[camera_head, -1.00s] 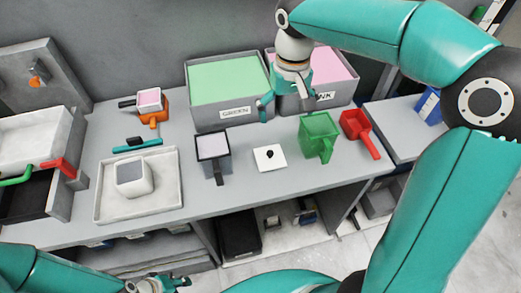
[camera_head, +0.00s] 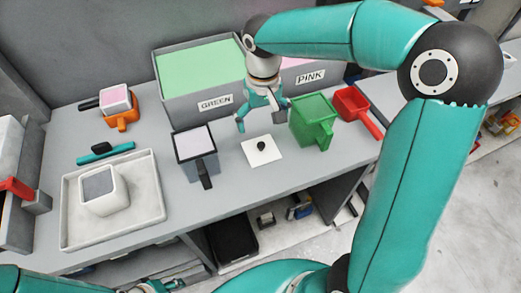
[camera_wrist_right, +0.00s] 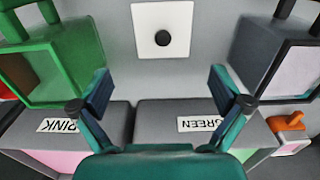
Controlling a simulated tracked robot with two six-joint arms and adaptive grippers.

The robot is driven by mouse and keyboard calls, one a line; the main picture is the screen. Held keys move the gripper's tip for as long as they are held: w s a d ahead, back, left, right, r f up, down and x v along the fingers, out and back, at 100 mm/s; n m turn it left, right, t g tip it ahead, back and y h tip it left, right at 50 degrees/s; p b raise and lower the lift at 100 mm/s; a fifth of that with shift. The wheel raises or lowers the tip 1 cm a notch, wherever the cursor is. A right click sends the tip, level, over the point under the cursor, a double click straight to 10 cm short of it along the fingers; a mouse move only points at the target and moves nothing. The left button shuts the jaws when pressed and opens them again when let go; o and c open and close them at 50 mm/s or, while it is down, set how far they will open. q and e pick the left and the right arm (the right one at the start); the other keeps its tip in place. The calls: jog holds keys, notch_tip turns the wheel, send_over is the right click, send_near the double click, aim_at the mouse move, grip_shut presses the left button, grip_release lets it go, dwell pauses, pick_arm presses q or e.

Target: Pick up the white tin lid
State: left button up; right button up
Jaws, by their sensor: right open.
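The white tin lid (camera_head: 270,157) is a flat square plate with a black round knob, lying on the grey bench between the grey-black tin and the green tin. It also shows in the right wrist view (camera_wrist_right: 148,22), at top centre. My right gripper (camera_head: 262,117) is open and empty, just behind and above the lid. In the wrist view its two fingers (camera_wrist_right: 163,86) are spread wide, with the lid beyond their tips and apart from them. My left gripper (camera_head: 165,286) is only partly in view at the bottom edge.
The green tin (camera_head: 312,118) and red scoop (camera_head: 352,103) stand right of the lid. The grey-black tin (camera_head: 193,146) stands left. The GREEN bin (camera_head: 190,105) and PINK bin (camera_head: 325,74) are behind.

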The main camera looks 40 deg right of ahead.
aim_at(261, 146)
notch_tip(261, 146, down, 4)
jog(key=shift+f, duration=0.2)
jog(key=shift+s+a+f+p, duration=0.15)
jog(key=shift+f+p, duration=0.1)
jog(key=shift+f, duration=1.2)
jog(key=shift+w+a+f+p, duration=0.1)
jog(key=shift+f+p, duration=0.1)
jog(key=shift+f, duration=1.2)
jog(key=shift+s, duration=0.1)
jog(key=c, duration=0.8)
jog(key=shift+s+a, duration=0.1)
jog(key=shift+s, duration=0.05)
jog(key=c, duration=0.3)
